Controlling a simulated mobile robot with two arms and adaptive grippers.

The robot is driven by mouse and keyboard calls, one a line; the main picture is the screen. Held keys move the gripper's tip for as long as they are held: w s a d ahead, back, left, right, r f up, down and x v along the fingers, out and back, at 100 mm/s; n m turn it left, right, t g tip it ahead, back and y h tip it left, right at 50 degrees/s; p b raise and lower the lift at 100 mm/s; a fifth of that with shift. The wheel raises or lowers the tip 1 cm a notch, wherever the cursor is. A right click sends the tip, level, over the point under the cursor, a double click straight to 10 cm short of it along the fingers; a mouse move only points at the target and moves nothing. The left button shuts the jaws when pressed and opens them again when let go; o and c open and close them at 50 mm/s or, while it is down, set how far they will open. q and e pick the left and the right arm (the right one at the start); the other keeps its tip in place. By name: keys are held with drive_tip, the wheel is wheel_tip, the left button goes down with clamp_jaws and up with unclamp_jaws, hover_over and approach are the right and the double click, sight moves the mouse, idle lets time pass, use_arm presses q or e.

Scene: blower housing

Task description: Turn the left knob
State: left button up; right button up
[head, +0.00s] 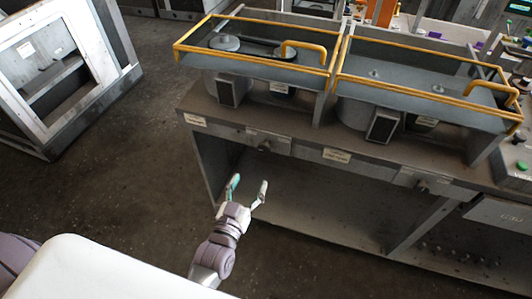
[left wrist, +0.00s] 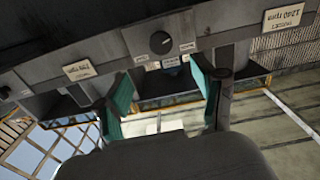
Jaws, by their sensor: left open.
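The left knob (head: 265,146) is a small dark knob on the front panel of the grey bench, below the left blower housing. In the left wrist view the dark round knob (left wrist: 160,42) shows on a plate with small labels, above the gap between my fingers. My left gripper (head: 248,184) is open and empty, with teal pads on its fingers. In the head view it is below and slightly left of the knob, apart from it. A second knob (head: 423,185) sits further right on the same panel. My right gripper is not in view.
Two blower housings with yellow rails (head: 255,52) stand on the bench (head: 300,141). The space under the bench looks open and empty behind my gripper. A grey frame cabinet (head: 60,60) stands at the far left. A green button (head: 522,166) is at the right edge.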

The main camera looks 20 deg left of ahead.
use_arm(q)
approach(264, 150)
drive_tip(key=w, duration=0.7)
drive_tip(key=shift+w+d+p, duration=0.15)
drive_tip(key=shift+p, duration=0.2)
drive_tip(key=shift+w, duration=0.65)
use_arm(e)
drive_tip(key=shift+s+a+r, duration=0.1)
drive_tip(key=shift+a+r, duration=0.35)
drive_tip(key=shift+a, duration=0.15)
use_arm(q)
drive_tip(key=shift+c, duration=0.3)
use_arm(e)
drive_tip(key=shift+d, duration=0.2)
